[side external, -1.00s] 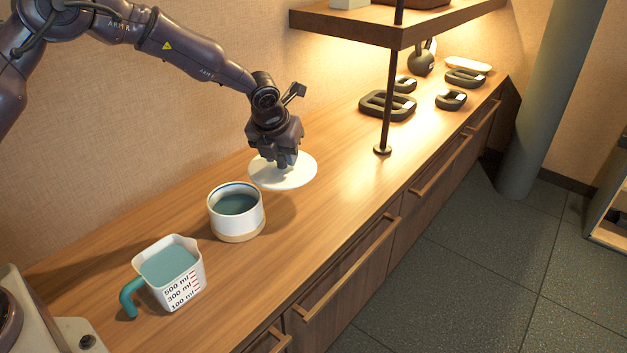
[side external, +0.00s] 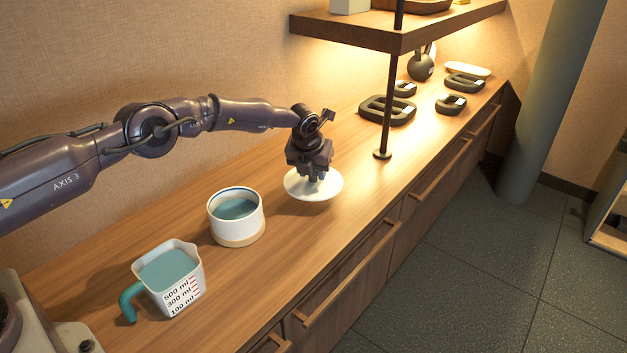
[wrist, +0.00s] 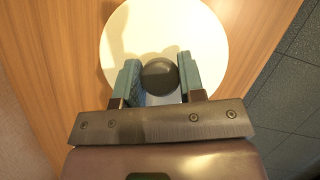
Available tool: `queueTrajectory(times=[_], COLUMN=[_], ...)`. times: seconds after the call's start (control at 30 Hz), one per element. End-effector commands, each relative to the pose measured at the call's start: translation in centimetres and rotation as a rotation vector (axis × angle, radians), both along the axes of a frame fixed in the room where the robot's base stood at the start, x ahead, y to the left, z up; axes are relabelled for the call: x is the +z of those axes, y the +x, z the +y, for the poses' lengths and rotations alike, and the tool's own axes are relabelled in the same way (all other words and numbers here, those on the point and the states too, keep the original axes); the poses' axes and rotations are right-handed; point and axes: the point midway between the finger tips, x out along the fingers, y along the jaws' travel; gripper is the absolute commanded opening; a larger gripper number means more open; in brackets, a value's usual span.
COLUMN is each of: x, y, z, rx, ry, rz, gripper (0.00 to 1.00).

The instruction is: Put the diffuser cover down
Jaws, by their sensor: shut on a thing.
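The diffuser cover (side external: 327,191) is a round white disc with a dark round knob (wrist: 159,77) in its middle. My gripper (side external: 314,178) is above the cover and shut on the knob. In the wrist view my gripper (wrist: 159,80) has one finger on each side of the knob. The cover looks level and close over the wooden counter (wrist: 60,60); I cannot tell whether it touches. The white diffuser pot (side external: 236,228) stands open to the left, with bluish liquid inside.
A measuring jug (side external: 170,278) with teal liquid stands at the front left. A shelf post (side external: 388,100) rises to the right of my gripper under a shelf (side external: 400,33). Dark weights (side external: 388,108) lie farther back. The counter's front edge (side external: 345,237) is near the cover.

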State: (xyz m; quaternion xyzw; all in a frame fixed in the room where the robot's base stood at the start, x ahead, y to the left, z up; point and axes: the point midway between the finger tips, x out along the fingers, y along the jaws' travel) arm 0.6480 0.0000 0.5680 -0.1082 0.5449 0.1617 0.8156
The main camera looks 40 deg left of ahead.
Motion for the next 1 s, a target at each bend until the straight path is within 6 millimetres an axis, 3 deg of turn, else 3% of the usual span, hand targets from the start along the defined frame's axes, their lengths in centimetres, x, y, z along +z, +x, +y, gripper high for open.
queueTrajectory(times=[0.27, 0.67, 0.7, 0.8, 1.0], x=[-3.2, -3.7, -3.8, -3.7, -3.7], y=[0.2, 0.2, 0.2, 0.2, 0.2], z=[0.0, 0.0, 0.0, 0.0, 0.0], rx=[0.001, 0.001, 0.001, 0.0, 0.0], ry=[-0.001, 0.0, 0.0, 0.0, 0.0], rz=[0.001, 0.0, 0.0, 0.0, 0.0], gripper=[0.09, 0.09, 0.39, 0.62, 0.62])
